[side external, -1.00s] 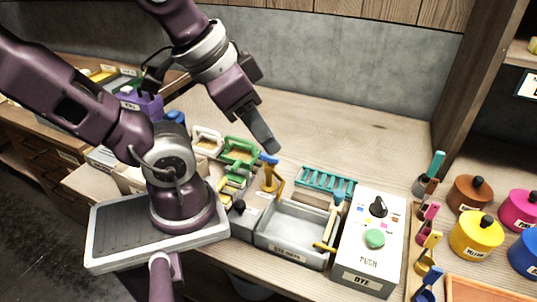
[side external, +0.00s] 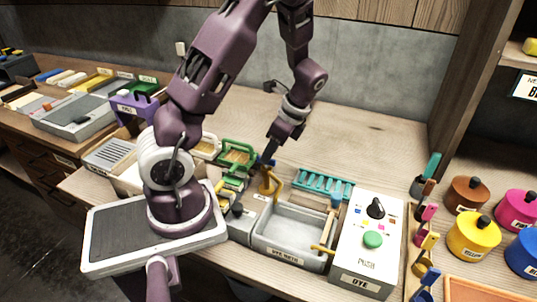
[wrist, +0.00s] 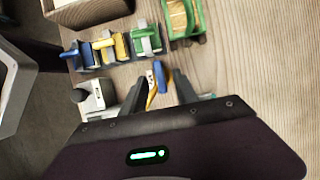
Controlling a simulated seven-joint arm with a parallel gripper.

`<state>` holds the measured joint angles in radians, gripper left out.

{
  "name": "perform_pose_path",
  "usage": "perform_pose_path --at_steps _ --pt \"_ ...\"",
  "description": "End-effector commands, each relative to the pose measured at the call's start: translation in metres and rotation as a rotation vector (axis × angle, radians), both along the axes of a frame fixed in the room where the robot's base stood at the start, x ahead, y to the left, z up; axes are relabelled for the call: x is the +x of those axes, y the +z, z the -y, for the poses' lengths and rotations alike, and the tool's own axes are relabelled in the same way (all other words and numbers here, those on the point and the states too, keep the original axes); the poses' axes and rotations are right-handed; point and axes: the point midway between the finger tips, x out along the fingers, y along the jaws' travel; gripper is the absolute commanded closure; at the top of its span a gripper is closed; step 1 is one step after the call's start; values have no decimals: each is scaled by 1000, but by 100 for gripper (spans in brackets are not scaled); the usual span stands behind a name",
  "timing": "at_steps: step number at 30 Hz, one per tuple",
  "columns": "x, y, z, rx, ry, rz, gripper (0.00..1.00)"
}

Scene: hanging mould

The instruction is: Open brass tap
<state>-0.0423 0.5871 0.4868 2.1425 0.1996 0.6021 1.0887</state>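The brass tap (side external: 267,183) stands at the back left corner of the grey dye bath basin (side external: 292,236). Its blue lever (wrist: 163,75) shows in the wrist view above the yellow brass body (wrist: 152,97). My gripper (side external: 269,151) is directly above the tap, pointing down, and hides part of the lever in the side view. In the wrist view my gripper (wrist: 161,86) is open, with one dark finger on each side of the lever. I cannot tell whether either finger touches it.
The white dye box (side external: 368,245) with a green push button is right of the basin. A teal rack (side external: 323,184) lies behind the basin. Green-framed moulds (side external: 237,154) stand close on the left. The table behind is clear.

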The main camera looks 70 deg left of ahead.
Motion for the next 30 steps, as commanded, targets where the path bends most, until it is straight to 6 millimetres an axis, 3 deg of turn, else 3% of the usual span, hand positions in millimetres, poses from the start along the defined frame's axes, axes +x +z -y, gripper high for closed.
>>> perform_pose_path --at_steps 4,12,17,18,30 --pt "-5 -15 -4 -1 2 -1 65" --pt "-5 -17 -5 0 1 2 66" --pt "-5 -17 -4 0 1 2 98" --pt "-5 -17 -4 0 1 2 100" --pt "-5 -17 -5 -1 44 1 100"
